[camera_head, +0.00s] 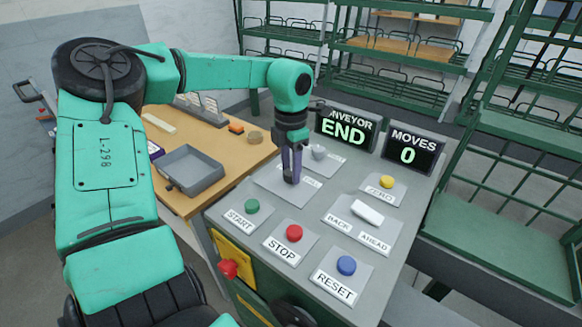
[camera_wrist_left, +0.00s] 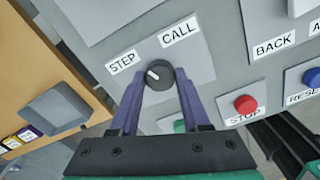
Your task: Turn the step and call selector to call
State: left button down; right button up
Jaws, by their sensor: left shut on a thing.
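The step and call selector is a dark round knob (camera_wrist_left: 160,74) with a white mark, on a grey plate (camera_wrist_left: 199,63) of the console. In the left wrist view the STEP label (camera_wrist_left: 122,62) is at its upper left and the CALL label (camera_wrist_left: 180,32) at its upper right. The white mark lies on the knob's left part, toward the STEP side. My left gripper (camera_head: 291,180) points down at this plate and is shut on the knob, one finger on each side. In the head view the gripper hides the knob. My right gripper is not in view.
Nearby on the console are a green START button (camera_head: 252,206), a red STOP button (camera_head: 294,233), a blue RESET button (camera_head: 346,265), a white back/ahead switch (camera_head: 368,212) and a yellow ZERO button (camera_head: 387,182). Displays read END (camera_head: 345,130) and MOVES 0 (camera_head: 411,149). A grey tray (camera_head: 190,170) lies left.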

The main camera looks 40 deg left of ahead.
pick_arm(q)
jog(key=m, duration=0.5)
jog(key=shift+b, duration=0.3)
jog(key=m, duration=0.6)
jog(key=shift+m, duration=0.4)
jog(key=shift+c, duration=1.9)
grip_release()
jog(key=shift+r, duration=0.15)
notch_tip(320, 180, up, 14)
jog(key=shift+r, duration=0.2)
